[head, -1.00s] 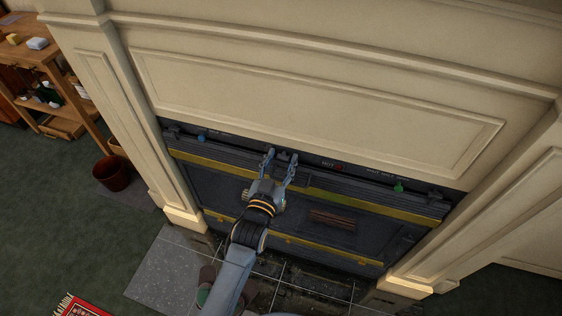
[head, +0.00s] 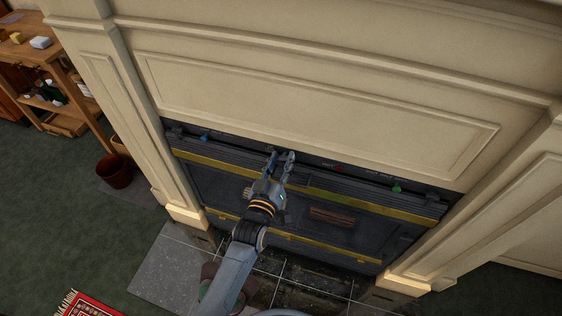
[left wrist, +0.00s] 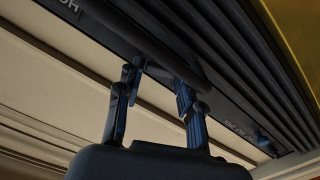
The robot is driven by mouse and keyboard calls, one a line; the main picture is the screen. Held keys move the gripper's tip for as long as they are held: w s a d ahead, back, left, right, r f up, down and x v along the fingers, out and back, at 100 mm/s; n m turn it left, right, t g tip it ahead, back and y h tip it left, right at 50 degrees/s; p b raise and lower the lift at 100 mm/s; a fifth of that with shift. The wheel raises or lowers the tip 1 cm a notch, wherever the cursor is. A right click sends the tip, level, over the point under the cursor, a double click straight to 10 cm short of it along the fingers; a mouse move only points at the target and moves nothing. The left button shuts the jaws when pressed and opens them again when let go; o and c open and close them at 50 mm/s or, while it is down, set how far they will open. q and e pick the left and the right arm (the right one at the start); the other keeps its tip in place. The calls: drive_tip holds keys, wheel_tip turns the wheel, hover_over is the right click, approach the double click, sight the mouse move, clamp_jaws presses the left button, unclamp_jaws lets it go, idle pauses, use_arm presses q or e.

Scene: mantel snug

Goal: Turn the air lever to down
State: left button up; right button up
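My left gripper (head: 281,156) is at the middle of the dark control strip above the slatted stove front. Its fingers stand apart, one on each side of a dark lever (left wrist: 188,62), which I take to be the air lever. They appear closed on it. In the left wrist view the fingertips (left wrist: 160,80) meet the lever, and they hide part of it. The nearby lettering is cut off or too slanted to read fully. The lever's exact angle is hard to tell. My right gripper is not in view.
A blue knob (head: 205,137) sits left on the strip and a green knob (head: 397,188) right. A cream mantel (head: 320,90) overhangs the strip. A dark red bucket (head: 114,172) and wooden shelves (head: 78,95) stand at the left. Green carpet there is open.

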use_arm(q)
drive_tip(key=shift+o, duration=1.1)
drive_tip(key=v, duration=1.2)
drive_tip(key=shift+r, duration=0.2)
